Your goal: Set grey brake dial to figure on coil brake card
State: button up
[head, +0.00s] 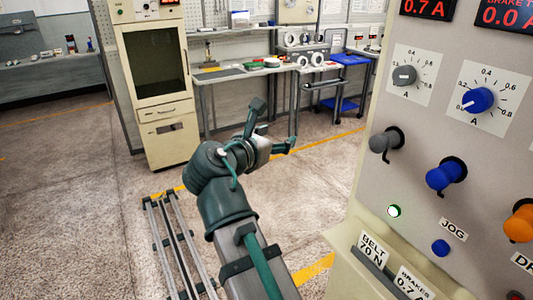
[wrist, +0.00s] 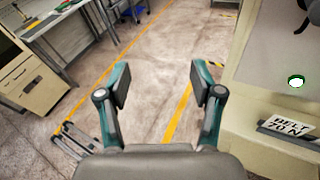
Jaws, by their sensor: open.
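The grey dial (head: 404,75) sits on a white scale plate marked in A, at the upper left of the panel in the head view. Its pointer direction is too small to read surely. A red display (head: 425,7) above it reads 0.7 A. The brakes card (head: 412,284) stands low on the panel's ledge, partly cut off by the frame, and shows 0.7. My gripper (head: 275,124) is open and empty, out over the floor left of the panel, well apart from the dial. Its two fingers show spread in the wrist view (wrist: 158,85).
A blue dial (head: 480,100) is right of the grey one. Grey (head: 384,142), blue (head: 444,174) and orange (head: 520,222) knobs stick out below. A lit green lamp (head: 394,211) and a belt card (head: 372,247) reading 70 N are lower. Open floor lies left of the panel.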

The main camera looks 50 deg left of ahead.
jog(key=shift+g, duration=0.5)
jog(key=shift+a+f, duration=0.25)
jog(key=shift+f, duration=0.9)
jog(key=shift+a+f, duration=0.25)
jog(key=shift+f, duration=0.9)
